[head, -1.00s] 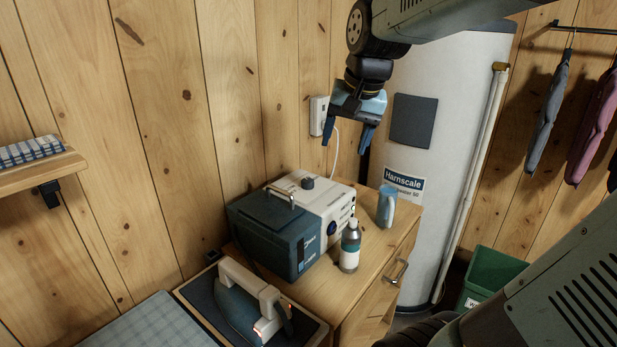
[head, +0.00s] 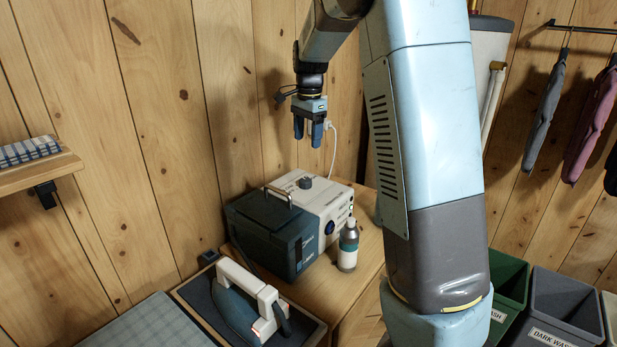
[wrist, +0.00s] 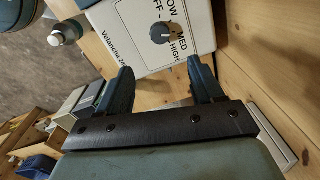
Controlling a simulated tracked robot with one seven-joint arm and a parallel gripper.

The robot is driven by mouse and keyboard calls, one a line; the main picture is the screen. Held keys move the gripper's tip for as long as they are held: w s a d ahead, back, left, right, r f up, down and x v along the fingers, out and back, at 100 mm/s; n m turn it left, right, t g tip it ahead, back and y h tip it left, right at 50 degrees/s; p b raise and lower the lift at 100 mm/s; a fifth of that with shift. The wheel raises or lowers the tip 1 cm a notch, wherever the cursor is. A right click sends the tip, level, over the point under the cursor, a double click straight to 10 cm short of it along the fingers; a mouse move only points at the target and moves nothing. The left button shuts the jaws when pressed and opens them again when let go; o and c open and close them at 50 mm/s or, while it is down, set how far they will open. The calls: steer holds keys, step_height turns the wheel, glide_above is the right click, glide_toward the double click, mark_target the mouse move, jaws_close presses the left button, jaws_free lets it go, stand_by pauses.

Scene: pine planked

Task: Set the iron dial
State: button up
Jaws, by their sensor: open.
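The iron dial (head: 305,182) is a dark round knob on top of the white part of the steam station (head: 335,204). In the wrist view the dial (wrist: 162,32) has printed marks reading OFF, LOW, MED and HIGH around it. I cannot tell surely which mark its pointer meets. My gripper (head: 308,132) hangs above the dial, pointing down and apart from it. In the wrist view its two fingers (wrist: 163,80) are spread and empty, with the dial beyond them. The iron (head: 240,305) rests on its pad in front of the station.
A white cord runs from the wall behind. A wall shelf (head: 35,178) is at left. Bins (head: 565,305) stand at lower right. My arm hides the cabinet's right side.

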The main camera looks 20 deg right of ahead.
mark_target(306, 179)
steer(key=f, duration=1.3)
steer(key=shift+w+a+f, duration=0.2)
steer(key=shift+w+f, duration=0.2)
steer(key=shift+c, duration=0.3)
steer(key=c, duration=0.9)
steer(key=shift+d, duration=0.3)
steer(key=shift+c, duration=0.5)
steer(key=shift+a, duration=0.25)
steer(key=shift+r, duration=0.1)
